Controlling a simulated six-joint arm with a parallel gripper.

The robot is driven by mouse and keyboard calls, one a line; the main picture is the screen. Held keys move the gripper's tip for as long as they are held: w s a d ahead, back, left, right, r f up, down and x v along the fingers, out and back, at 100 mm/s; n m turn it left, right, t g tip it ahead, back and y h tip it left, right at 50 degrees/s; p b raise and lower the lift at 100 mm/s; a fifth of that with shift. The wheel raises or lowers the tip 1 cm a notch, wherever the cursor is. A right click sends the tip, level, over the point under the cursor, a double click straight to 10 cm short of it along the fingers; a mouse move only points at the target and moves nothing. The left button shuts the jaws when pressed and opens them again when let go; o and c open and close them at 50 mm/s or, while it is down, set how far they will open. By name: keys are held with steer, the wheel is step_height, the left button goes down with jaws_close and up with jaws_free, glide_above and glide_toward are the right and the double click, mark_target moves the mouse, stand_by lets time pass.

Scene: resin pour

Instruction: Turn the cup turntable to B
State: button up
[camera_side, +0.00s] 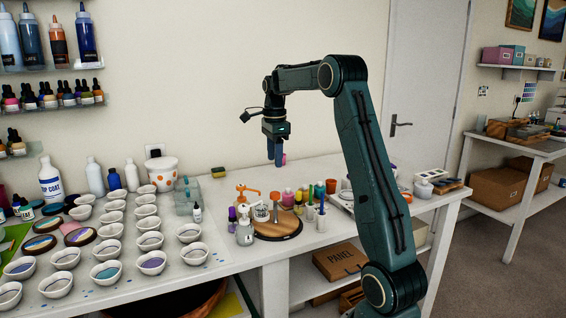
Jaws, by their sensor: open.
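The cup turntable (277,236) looks like a round wooden disc with a dark rim, lying on the white table near its front edge. A white jar (261,212) and a few small items stand at or on its back part. An orange-topped pump bottle is beside or behind it. No letter B or position mark is legible at this size. My gripper (275,160) points down, open and empty, well above the table and behind the turntable in the picture. It touches nothing that I can make out.
Small bottles (288,198) crowd the turntable's back and right. A grey-white bottle (245,233) stands close at its left. Rows of white cups (152,262) fill the table's left. A yellow-green sponge (218,172) lies at the back; table around it is fairly clear.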

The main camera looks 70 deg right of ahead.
steer(key=shift+r, duration=1.25)
steer(key=s+a+r+n+t+h, duration=0.1)
steer(key=s+a+r+n, duration=0.1)
steer(key=a+n, duration=0.7)
steer(key=s+a+r+n+t, duration=0.25)
steer(key=a+n, duration=0.25)
steer(key=a, duration=0.8)
steer(key=s+a+f+n+t+y, duration=0.1)
steer(key=s+a+f+n, duration=0.5)
steer(key=s+a+n, duration=0.6)
steer(key=shift+a+f+n+t, duration=0.15)
steer(key=shift+a+n+t, duration=0.5)
steer(key=shift+n, duration=0.35)
